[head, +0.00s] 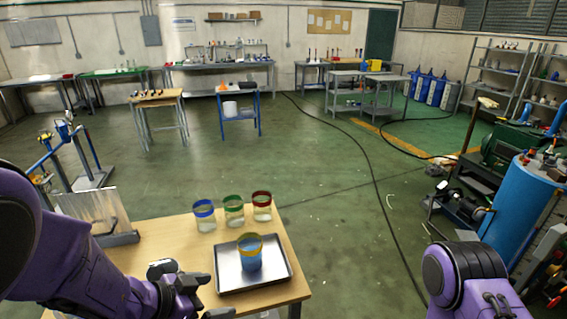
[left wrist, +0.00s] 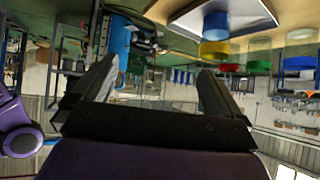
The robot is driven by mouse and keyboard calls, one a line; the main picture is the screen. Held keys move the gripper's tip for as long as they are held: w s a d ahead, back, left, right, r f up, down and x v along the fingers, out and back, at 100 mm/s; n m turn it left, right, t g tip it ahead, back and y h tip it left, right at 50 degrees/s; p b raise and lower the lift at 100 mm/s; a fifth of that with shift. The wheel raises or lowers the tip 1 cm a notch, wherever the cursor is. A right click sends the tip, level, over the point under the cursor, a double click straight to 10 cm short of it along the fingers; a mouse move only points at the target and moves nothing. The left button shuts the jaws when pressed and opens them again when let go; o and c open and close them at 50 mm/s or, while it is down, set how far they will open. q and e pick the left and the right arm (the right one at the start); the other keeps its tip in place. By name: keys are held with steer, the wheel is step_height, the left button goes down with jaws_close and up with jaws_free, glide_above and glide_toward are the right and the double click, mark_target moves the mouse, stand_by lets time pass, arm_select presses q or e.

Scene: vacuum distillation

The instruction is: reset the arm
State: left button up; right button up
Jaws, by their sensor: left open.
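My left gripper (head: 200,290) is over the front left of the wooden table, to the left of the metal tray (head: 226,286). Its two fingers stand apart with nothing between them in the left wrist view (left wrist: 150,88). A yellow-rimmed beaker with blue content (head: 250,258) stands upright on the tray, apart from the gripper; it also shows in the left wrist view (left wrist: 215,28). My right arm's purple link shows at the lower right of the head view, but its gripper is out of sight.
Behind the tray stand a blue-rimmed beaker (head: 204,215), a green-rimmed beaker (head: 234,210) and a red-rimmed beaker (head: 262,206). A blue drum (head: 515,215) is at far right. The floor beyond the table is mostly open.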

arm_select(q)
steer(key=s+a+f+n+t+y+b, duration=0.1)
steer(key=a+f+n+y+b, duration=0.2)
steer(key=f+n, duration=0.4)
steer(key=s+a+f+n+t+y, duration=0.15)
steer(key=a+f+n+y, duration=0.3)
steer(key=f, duration=0.45)
steer(key=s+a+f+n+g+y+b, duration=0.1)
steer(key=s+a+f+n+g, duration=0.1)
steer(key=s+f, duration=0.6)
steer(key=s+a+f+n+g+y+b, duration=0.2)
steer(key=s+a+f+n+g, duration=0.1)
steer(key=s+f, duration=0.5)
steer(key=s+a+g, duration=0.1)
steer(key=s+a, duration=0.1)
steer(key=s, duration=0.1)
steer(key=shift+s+f, duration=0.2)
steer(key=shift+s, duration=0.1)
